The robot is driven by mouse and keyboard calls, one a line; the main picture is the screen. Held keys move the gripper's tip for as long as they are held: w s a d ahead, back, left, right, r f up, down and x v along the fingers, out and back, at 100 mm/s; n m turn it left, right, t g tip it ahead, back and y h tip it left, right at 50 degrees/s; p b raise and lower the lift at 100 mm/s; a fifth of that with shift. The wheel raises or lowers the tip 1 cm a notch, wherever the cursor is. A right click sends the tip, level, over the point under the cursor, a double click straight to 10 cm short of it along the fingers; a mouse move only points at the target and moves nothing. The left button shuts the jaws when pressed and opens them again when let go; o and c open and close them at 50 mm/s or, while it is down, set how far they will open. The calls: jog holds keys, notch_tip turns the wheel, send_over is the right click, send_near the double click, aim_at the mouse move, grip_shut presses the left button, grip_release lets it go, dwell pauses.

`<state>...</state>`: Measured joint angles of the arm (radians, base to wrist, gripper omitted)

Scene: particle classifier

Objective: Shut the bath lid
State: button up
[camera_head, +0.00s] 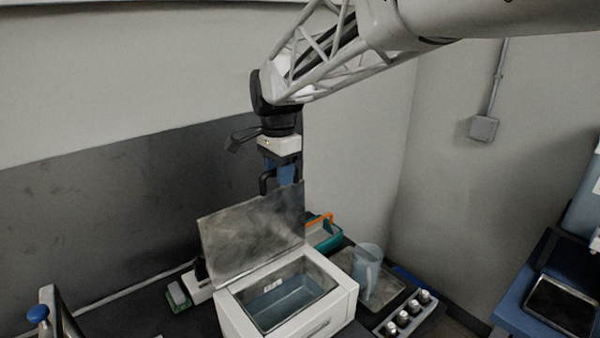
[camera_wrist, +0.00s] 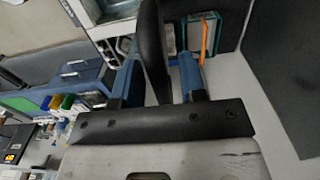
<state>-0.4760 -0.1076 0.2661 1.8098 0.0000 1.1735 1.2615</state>
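The white bath (camera_head: 340,302) has liquid in its steel basin. Its grey metal lid (camera_head: 250,238) stands open, tilted up at the rear. Part of the bath (camera_wrist: 108,27) shows to the left.
A teal basket with an orange handle (camera_head: 322,231) is behind the bath. A clear jug (camera_head: 367,270) and a rack of several vials (camera_head: 405,315) stand to its right. A small white device (camera_head: 198,284) is to its left. The wall is close behind.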

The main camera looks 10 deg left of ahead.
jog(key=c, duration=0.6)
jog(key=shift+s+d, duration=0.1)
jog(key=shift+s+d, duration=1.2)
jog(key=shift+s+d+f, duration=0.2)
jog(key=shift+s+d, duration=0.35)
jog(key=shift+s+d+f, duration=0.15)
jog(key=shift+s+d, duration=0.4)
jog(key=shift+s+d+f, duration=0.1)
jog(key=shift+d, duration=0.05)
